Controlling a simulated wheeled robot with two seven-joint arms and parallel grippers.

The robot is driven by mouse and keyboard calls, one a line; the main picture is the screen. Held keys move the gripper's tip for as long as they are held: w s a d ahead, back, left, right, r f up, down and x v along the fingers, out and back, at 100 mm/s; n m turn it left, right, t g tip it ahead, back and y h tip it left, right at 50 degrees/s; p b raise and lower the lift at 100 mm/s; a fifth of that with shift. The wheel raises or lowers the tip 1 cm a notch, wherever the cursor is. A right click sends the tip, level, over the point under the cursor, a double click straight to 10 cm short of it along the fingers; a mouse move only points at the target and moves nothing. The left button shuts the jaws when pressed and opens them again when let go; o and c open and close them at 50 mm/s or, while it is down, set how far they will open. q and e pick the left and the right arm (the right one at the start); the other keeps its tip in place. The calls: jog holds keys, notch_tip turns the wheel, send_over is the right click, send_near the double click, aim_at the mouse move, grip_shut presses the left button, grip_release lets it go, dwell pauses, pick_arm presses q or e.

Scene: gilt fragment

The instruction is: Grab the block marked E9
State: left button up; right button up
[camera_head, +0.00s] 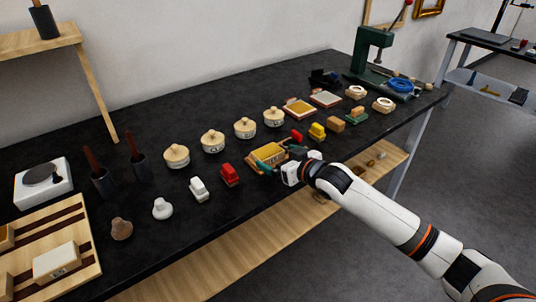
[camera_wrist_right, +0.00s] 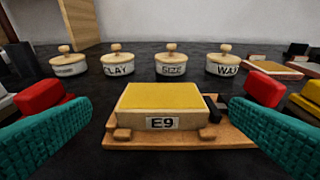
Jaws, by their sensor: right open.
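The block marked E9 (camera_wrist_right: 162,108) has a yellow top and a wooden front with a white E9 label; it sits on a wooden base on the dark bench. It also shows in the head view (camera_head: 267,153). My right gripper (camera_head: 276,161) is open at the block's near side. In the right wrist view its two teal fingers (camera_wrist_right: 160,125) stand wide apart, one on each side of the block, and do not visibly touch it. My left gripper is not in view.
A red block (camera_head: 229,175) stands left of the E9 block and a yellow one (camera_head: 317,132) to its right. Several lidded pots, one marked CLAY (camera_wrist_right: 117,66), stand behind. A green press (camera_head: 372,55) is at the far end. The floor in front is clear.

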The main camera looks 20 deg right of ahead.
aim_at(268, 152)
jog(key=x, duration=0.4)
jog(key=shift+w, duration=0.1)
jog(key=shift+d, duration=0.1)
jog(key=c, duration=1)
